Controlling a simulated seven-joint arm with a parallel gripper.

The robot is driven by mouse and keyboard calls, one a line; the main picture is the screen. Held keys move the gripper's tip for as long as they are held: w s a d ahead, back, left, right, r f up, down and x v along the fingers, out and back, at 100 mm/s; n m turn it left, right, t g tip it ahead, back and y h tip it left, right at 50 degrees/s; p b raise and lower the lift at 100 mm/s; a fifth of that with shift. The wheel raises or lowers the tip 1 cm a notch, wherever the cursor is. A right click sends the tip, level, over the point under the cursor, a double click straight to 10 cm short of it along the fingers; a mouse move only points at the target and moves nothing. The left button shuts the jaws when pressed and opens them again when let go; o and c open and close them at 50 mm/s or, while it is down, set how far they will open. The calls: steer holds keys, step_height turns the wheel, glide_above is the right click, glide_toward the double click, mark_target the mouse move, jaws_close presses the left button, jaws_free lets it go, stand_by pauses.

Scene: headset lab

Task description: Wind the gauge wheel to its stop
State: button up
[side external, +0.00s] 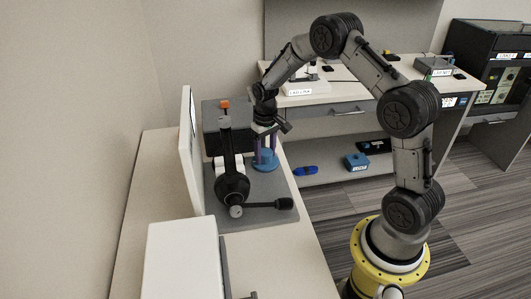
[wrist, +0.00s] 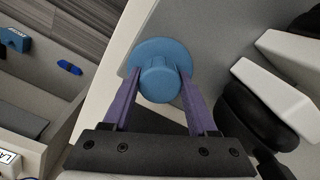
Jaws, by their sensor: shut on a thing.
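The gauge wheel is a blue round disc with a raised knob in its middle (wrist: 160,80). In the side external view the blue wheel (side external: 265,165) lies at the right part of the grey mat on the bench. My gripper (wrist: 159,82) points down at it, with a purple finger on each side of the raised knob. The fingers are shut on the knob, and the disc's rim shows beyond them. In the side external view my gripper (side external: 266,152) stands upright over the wheel. Any marking or stop on the wheel cannot be made out.
A black headset (side external: 232,185) on a stand is close left of the wheel, its boom reaching right. A white panel (side external: 190,140) stands behind it. The grey mat (side external: 265,213) is bare at its front. A drop lies right of the bench, before a shelf with blue items (side external: 306,171).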

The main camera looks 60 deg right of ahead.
mark_target(265, 151)
steer(key=shift+m, duration=0.4)
steer(key=o, duration=1.4)
step_height(265, 151, up, 14)
steer(key=shift+f, duration=0.1)
